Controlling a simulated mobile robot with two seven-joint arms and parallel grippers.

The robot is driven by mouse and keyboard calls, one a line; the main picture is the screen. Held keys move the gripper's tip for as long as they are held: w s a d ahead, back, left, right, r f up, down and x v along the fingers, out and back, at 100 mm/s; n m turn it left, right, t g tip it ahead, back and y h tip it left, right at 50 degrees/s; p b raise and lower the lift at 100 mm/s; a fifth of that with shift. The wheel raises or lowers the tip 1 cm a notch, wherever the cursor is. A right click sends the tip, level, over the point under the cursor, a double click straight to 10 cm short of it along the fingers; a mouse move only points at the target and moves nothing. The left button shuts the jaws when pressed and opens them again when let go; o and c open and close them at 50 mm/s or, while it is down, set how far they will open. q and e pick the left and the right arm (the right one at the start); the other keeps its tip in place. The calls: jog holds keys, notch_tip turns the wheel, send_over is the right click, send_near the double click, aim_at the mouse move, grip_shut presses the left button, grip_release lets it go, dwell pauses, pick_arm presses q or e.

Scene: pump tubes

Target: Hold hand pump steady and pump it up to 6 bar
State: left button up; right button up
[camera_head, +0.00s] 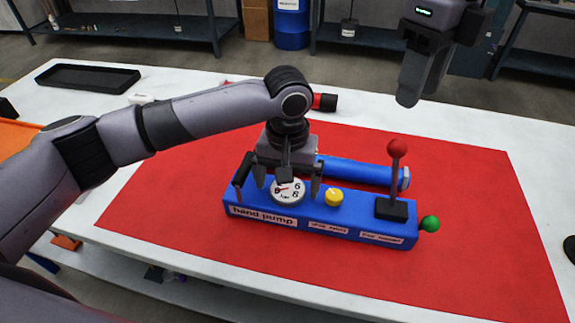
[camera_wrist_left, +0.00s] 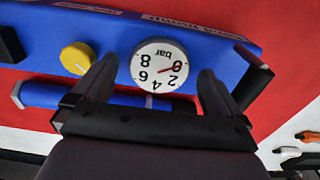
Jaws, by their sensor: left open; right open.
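The blue hand pump (camera_head: 320,225) lies on a red mat, with a round white gauge (camera_head: 287,191), a yellow knob (camera_head: 333,197), a red-topped lever (camera_head: 397,160) on a black base, and a green ball (camera_head: 430,223) at its right end. A blue cylinder (camera_head: 355,172) runs behind. My left gripper (camera_head: 288,184) points down over the gauge end, open and empty. In the left wrist view its fingers (camera_wrist_left: 157,75) flank the gauge (camera_wrist_left: 158,52), whose red needle points near 0. My right gripper (camera_head: 407,99) is open, raised behind the lever, away from the pump.
The red mat (camera_head: 470,270) covers much of the white table (camera_head: 190,85) and is bare around the pump. A black tray (camera_head: 88,77) lies at the back left. A red and black item (camera_head: 325,102) lies behind my left gripper. An orange item (camera_head: 15,135) is at the left edge.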

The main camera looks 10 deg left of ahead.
pick_arm(q)
jog(key=shift+f, duration=0.55)
jog(key=shift+c, duration=0.3)
jog(key=c, duration=1.7)
jog(key=shift+c, duration=0.2)
